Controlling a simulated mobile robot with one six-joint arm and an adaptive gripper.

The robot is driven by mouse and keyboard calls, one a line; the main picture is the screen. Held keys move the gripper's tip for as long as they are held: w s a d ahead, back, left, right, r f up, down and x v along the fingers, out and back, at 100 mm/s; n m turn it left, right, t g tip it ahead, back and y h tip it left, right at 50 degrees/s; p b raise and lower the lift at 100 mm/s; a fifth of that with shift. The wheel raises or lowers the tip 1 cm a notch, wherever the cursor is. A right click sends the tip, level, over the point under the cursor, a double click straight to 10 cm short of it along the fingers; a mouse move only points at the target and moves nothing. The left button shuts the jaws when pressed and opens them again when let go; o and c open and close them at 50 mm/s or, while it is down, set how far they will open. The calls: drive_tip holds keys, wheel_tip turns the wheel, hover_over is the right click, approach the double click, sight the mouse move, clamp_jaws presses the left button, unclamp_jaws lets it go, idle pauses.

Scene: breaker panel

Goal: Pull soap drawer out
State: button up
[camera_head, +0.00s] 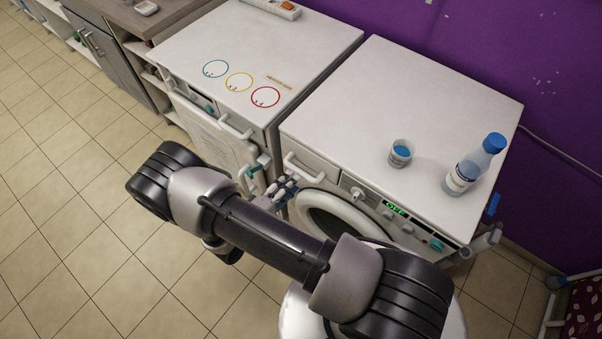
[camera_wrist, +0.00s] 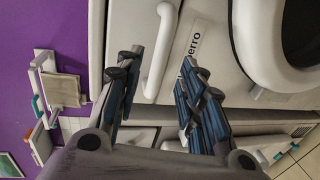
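The soap drawer is at the upper left of the washing machine's front (camera_head: 330,178). Its white bar handle (camera_head: 302,168) shows in the head view, and a white bar handle also shows upright in the wrist view (camera_wrist: 160,52). My gripper (camera_head: 285,187) is just below the drawer handle in the head view. In the wrist view my gripper (camera_wrist: 160,65) is open, with one finger on each side of the handle's line. The handle appears beyond the fingertips, with no clear contact. The drawer looks closed.
A cup with blue contents (camera_head: 401,154) and a blue-capped bottle (camera_head: 468,168) stand on the washer. The round door (camera_head: 335,218) is below the drawer. A second white appliance (camera_head: 255,60) with handles stands to the left. Tiled floor (camera_head: 70,240) is clear in front.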

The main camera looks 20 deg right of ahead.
sight(299, 174)
drive_tip(key=b+x, duration=0.1)
drive_tip(key=x, duration=0.5)
drive_tip(key=shift+w+d, duration=0.1)
drive_tip(key=shift+d, duration=0.1)
clamp_jaws()
idle(0.6)
